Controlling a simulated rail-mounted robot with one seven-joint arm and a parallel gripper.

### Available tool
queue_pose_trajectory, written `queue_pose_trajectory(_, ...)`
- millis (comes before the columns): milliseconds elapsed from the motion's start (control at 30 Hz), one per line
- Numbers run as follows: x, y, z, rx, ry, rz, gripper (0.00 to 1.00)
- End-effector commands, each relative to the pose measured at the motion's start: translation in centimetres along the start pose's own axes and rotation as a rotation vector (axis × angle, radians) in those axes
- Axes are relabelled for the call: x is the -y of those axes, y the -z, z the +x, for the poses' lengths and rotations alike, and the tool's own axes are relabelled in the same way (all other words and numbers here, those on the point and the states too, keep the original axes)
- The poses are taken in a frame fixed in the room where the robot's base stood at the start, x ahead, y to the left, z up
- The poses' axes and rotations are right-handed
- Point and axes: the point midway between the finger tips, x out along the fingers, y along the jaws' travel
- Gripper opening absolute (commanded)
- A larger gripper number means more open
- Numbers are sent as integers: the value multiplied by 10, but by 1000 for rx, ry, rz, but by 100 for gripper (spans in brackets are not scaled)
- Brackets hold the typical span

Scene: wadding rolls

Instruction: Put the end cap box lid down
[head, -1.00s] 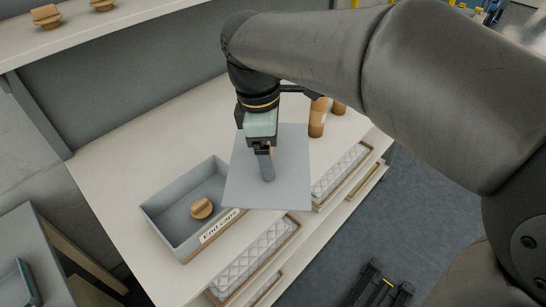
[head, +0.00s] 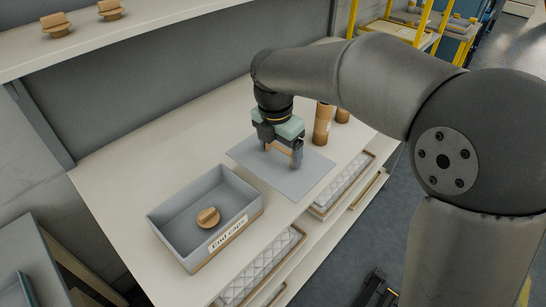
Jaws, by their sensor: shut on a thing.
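The end cap box lid (head: 302,182) is a flat grey panel with a tan handle (head: 279,149). In the head view it lies level at the tabletop, right of the box; whether it fully touches the table cannot be told. My gripper (head: 281,156) is above the lid, shut on its handle. The end cap box (head: 168,237) is a grey open tray with an "End caps" label, at the front left. One round wooden end cap (head: 207,217) lies inside it.
Brown cylinders (head: 323,124) stand just behind the lid's right side. The cream table (head: 120,185) is clear around the box on the left. Trays of white rolls (head: 262,266) sit on a shelf below the front edge. More end caps (head: 56,25) rest on an upper shelf.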

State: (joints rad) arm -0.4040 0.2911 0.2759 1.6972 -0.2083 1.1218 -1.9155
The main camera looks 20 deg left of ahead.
Motion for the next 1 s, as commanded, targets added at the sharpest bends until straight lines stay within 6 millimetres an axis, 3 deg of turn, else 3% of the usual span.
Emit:
queue_pose_trajectory(100, -19, -6, 24, -2, 5, -2, 59)
queue_pose_trajectory(300, -39, -13, 51, -1, 2, 1, 59)
queue_pose_trajectory(533, -48, -16, 65, 0, 2, 1, 59)
queue_pose_trajectory(733, -46, -12, 92, 0, 2, 0, 59)
queue_pose_trajectory(1000, -47, -12, 94, 0, 0, 1, 59)
